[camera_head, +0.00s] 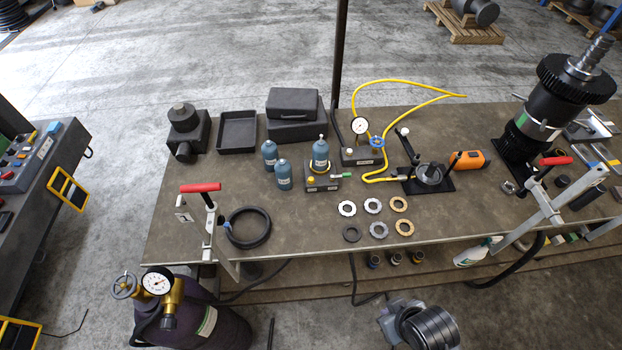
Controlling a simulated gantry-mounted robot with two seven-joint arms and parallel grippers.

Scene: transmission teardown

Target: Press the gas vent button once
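A small dark box (322,183) stands near the middle of the workbench, with a round yellow button (311,181) on its left front. A blue-grey bottle (320,153) stands upright on this box in a yellow ring. A green-tipped lever (343,175) is at the box's right side. Behind it is a second dark box (362,157) with a white-faced gauge (360,126) and a blue valve knob (377,142). The labels are too small to read, so I cannot tell for sure which control is the gas vent button. I see neither gripper.
Two more blue-grey bottles (283,175) stand left of the button box. Several metal rings (374,206) lie in front right. A yellow hose (405,84) loops behind. Red-handled clamps (200,187) stand at the front edge. A gas cylinder (215,330) is at lower left.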

